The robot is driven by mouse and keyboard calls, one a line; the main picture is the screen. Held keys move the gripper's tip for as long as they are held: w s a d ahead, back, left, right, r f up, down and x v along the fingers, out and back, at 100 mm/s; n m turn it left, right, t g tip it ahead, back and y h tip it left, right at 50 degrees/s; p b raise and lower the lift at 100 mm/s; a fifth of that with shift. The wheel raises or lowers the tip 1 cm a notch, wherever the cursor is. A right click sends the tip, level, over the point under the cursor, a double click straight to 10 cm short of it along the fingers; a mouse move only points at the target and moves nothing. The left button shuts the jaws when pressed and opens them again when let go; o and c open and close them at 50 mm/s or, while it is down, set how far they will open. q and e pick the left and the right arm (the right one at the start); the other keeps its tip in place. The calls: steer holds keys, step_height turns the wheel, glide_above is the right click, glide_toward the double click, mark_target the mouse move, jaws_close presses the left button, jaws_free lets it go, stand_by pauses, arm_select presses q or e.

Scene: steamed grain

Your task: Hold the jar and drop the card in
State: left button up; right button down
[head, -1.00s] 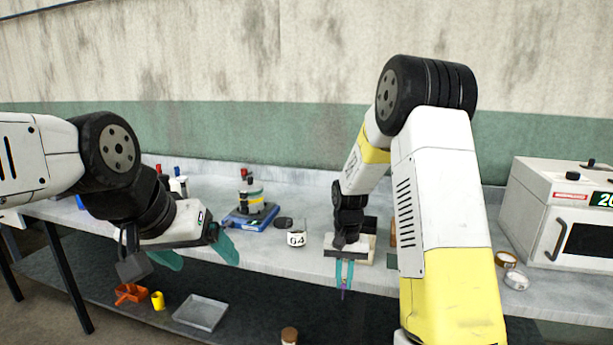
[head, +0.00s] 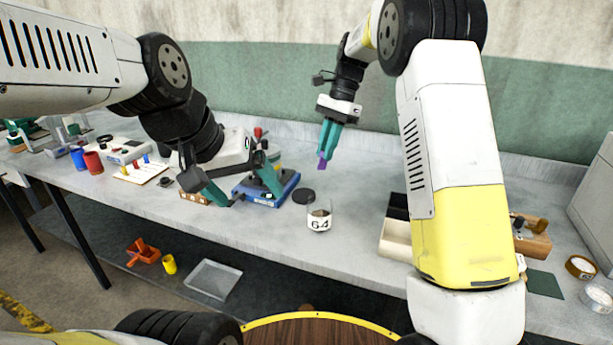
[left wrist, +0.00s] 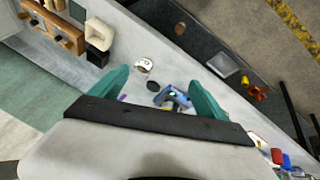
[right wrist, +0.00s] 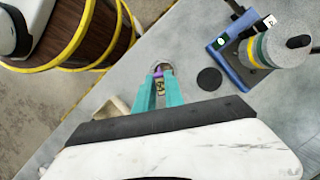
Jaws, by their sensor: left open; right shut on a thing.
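The jar (head: 319,217) is a small upright jar with a white label, open at the top, on the grey bench. A dark round lid (head: 303,196) lies beside it. My right gripper (head: 326,152) is shut on a small purple card (head: 322,164), held in the air above and behind the jar in the head view.
A blue-based device (head: 285,190) stands close behind my left gripper. An open cream box (head: 395,238) is right of the jar. Tape rolls (head: 580,267) lie at the far right. The bench around the jar's front is clear up to its edge.

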arm_select(q)
steer(key=w+d+f+n+g+h, duration=0.3)
steer(key=w+d+f+n, duration=0.1)
steer(key=d+f+n, duration=0.1)
steer(key=n+t+h, duration=0.4)
steer(key=n+h, duration=0.3)
steer(key=n, duration=1.1)
glide_toward(328, 210)
steer(key=w+f, duration=0.1)
steer(key=w+a+f, duration=0.1)
steer(key=shift+w+a+f, duration=0.1)
steer(key=shift+w+f, duration=0.15)
steer(key=shift+w, duration=0.15)
steer(key=x, duration=1.1)
steer(key=shift+w+d, duration=0.25)
steer(key=shift+w, duration=0.1)
steer(key=shift+c, duration=0.3)
